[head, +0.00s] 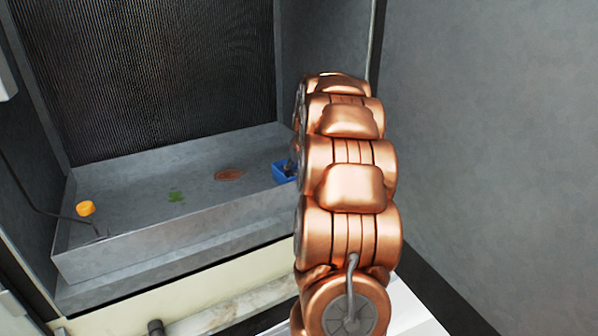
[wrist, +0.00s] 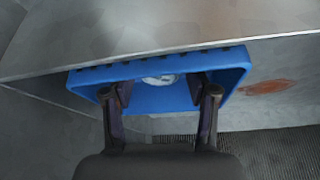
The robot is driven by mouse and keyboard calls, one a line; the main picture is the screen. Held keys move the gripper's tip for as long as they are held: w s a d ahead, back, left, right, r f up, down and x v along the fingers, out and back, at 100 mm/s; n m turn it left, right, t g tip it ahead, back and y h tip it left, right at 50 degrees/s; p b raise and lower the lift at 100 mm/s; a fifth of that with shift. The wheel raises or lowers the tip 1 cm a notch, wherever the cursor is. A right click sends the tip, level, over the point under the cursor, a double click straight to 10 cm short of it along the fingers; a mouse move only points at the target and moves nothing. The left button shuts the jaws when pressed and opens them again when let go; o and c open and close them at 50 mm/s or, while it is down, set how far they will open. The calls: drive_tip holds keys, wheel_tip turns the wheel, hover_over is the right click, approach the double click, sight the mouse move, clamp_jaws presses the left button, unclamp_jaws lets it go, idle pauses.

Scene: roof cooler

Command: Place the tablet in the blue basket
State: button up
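The blue basket (head: 279,177) sits in the grey metal basin at its right end, partly hidden behind my arm in the head view. In the wrist view the blue basket (wrist: 232,72) lies below my gripper (wrist: 160,90). A small whitish round thing, apparently the tablet (wrist: 160,79), shows inside the basket between my fingers. My two dark fingers are spread, with a visible gap between each fingertip and the tablet. The fingertips reach into or just over the basket; the exact depth is hard to tell. The tablet is hidden in the head view.
The basin (head: 180,240) has a raised front wall. An orange float (head: 85,208) stands at its left end. A green patch (head: 176,197) and a brown stain (head: 228,175) mark its floor. A ribbed dark panel (head: 150,70) rises behind. Grey walls close in on the right.

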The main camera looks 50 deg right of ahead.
drive_tip(key=shift+o, duration=0.4)
drive_tip(key=shift+r, duration=0.2)
drive_tip(key=b+v, duration=0.2)
drive_tip(key=v, duration=1)
drive_tip(key=shift+a+f, duration=0.1)
drive_tip(key=s+a+f+n+g+y, duration=0.1)
drive_tip(key=s+a+f+n, duration=0.15)
drive_tip(key=a, duration=1.05)
drive_tip(key=s+a+f+n+g+y, duration=0.1)
drive_tip(key=s+a+f, duration=0.15)
drive_tip(key=a, duration=0.95)
drive_tip(key=s+a+f+g, duration=0.1)
drive_tip(key=s+a+f, duration=0.2)
drive_tip(key=s+a, duration=0.2)
drive_tip(key=s+a+f+n+g, duration=0.1)
drive_tip(key=s+a+f, duration=0.3)
drive_tip(key=s, duration=0.6)
drive_tip(key=s+a+f+n+g, duration=0.1)
drive_tip(key=s+a+f+g, duration=0.1)
drive_tip(key=s+a+f, duration=0.2)
drive_tip(key=s+a, duration=0.2)
drive_tip(key=s, duration=0.1)
drive_tip(key=shift+s, duration=0.2)
